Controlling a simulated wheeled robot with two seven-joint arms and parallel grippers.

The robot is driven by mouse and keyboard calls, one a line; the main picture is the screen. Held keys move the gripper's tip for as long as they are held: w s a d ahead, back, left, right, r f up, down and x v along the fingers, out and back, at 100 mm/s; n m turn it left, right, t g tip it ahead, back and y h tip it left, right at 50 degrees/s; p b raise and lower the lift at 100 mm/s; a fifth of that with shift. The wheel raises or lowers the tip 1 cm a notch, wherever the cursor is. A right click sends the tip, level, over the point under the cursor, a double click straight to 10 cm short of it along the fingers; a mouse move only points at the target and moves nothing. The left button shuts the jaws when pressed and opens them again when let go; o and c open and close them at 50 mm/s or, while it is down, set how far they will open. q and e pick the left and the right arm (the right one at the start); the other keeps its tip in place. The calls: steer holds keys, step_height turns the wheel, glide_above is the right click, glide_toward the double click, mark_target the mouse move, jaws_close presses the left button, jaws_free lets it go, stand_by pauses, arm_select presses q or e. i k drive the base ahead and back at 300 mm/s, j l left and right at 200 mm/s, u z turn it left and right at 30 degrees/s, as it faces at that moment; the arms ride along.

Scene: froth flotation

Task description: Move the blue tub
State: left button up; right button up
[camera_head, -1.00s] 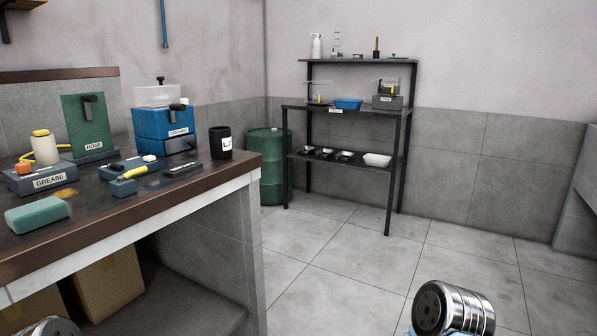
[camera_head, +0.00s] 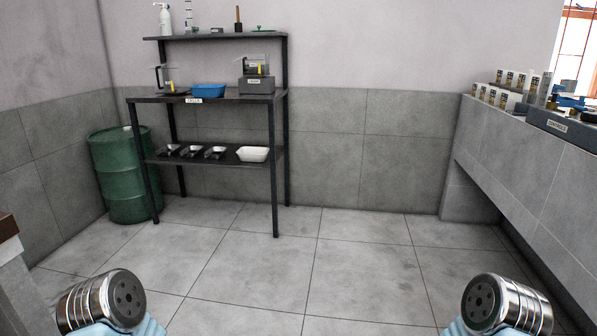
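A small blue tub (camera_head: 208,91) stands on the middle shelf of the dark metal rack (camera_head: 220,98), between a clear-sided device at its left and a grey device at its right. Nothing touches it from my side. Parts of my two arms show at the lower left and lower right edges of the view, far from the tub. Neither arm's gripper fingers are in the picture.
A green drum (camera_head: 122,178) stands left of the rack. The lower shelf holds several dark trays and a white tub (camera_head: 252,154). A grey counter (camera_head: 520,165) runs along the right. A workbench corner (camera_head: 8,228) shows at left. The floor between is clear.

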mark_target(210, 91)
steer(key=i+l, duration=0.1)
steer(key=i, duration=0.5)
steer(key=i+l+u, duration=0.1)
steer(key=i, duration=0.5)
steer(key=i+j+u, duration=0.2)
steer(key=i+u, duration=0.6)
steer(key=i, duration=0.25)
steer(key=i+l+u, duration=0.2)
steer(key=i+u, duration=0.2)
steer(key=i+j, duration=0.1)
steer(key=i, duration=0.4)
steer(key=i+j+u, duration=0.1)
steer(key=i, duration=0.45)
